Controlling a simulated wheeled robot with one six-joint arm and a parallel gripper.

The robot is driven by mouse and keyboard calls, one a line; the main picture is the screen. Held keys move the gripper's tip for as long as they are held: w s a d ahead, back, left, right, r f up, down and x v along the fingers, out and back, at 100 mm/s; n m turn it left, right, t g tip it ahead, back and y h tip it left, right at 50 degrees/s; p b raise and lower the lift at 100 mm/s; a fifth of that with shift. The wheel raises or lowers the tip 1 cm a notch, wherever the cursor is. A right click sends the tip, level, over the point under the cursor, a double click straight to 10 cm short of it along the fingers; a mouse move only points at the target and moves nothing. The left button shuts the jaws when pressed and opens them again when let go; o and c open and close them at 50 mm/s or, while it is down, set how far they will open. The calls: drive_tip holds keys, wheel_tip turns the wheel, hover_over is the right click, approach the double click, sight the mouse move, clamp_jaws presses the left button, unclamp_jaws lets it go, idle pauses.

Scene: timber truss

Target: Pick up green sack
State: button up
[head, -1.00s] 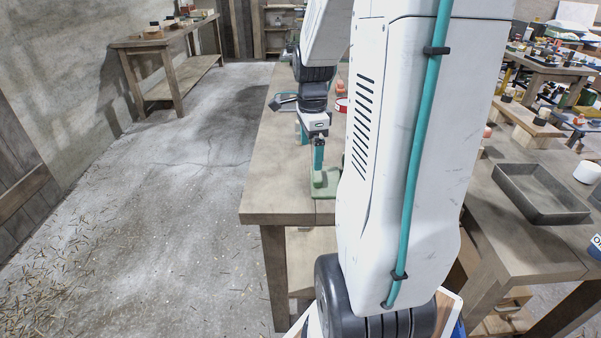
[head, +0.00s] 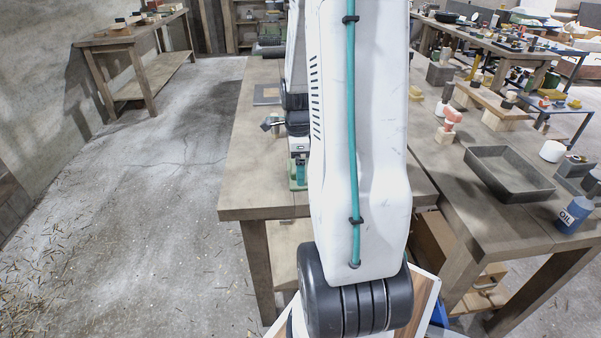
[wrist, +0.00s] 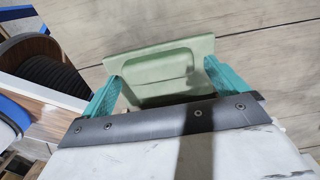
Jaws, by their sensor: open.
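The green sack (wrist: 155,68) is a pale green, flattish shape on the wooden table in the wrist view. My gripper (wrist: 160,80) is open, with a teal finger on either side of the sack's near part; I cannot tell whether they touch it. The sack's near end is hidden by the gripper body. In the head view, a sliver of the green sack (head: 293,184) shows beside my gripper (head: 300,172), and my arm hides the rest.
The table (head: 250,190) has bare wood left of the sack. On the right-hand bench are a grey tray (head: 508,172), a blue oil can (head: 573,215) and a coral-coloured object (head: 451,117). Open floor (head: 150,230) lies to the left.

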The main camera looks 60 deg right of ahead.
drive_tip(key=c, duration=1.2)
drive_tip(key=shift+o, duration=0.2)
wheel_tip(320, 180, up, 11)
